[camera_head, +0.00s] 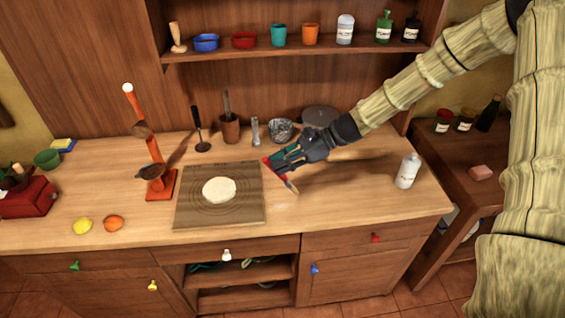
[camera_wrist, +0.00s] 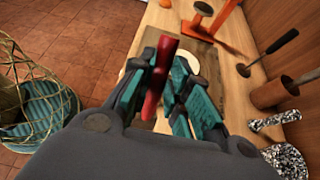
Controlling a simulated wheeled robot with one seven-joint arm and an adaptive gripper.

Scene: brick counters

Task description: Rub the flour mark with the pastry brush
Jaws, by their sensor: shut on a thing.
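My gripper (camera_head: 281,160) is over the counter, just right of the wooden pastry board. It is shut on the pastry brush (camera_head: 291,186), whose pale tip points down and right toward the counter. I cannot tell whether the tip touches the wood. The brush's red handle (camera_wrist: 154,88) shows between my teal fingers in the wrist view. A white round of dough (camera_head: 219,190) lies on the board (camera_head: 250,212). I cannot make out a distinct flour mark apart from this white round; the counter by the brush tip is only faintly pale.
An orange stand (camera_head: 158,160) rises left of the board. A ladle (camera_head: 199,130), a brown pot (camera_head: 229,130), a speckled bowl (camera_head: 281,130) and a grey round lid (camera_head: 320,116) line the back. A white bottle (camera_head: 408,171) stands at right. The front right counter is clear.

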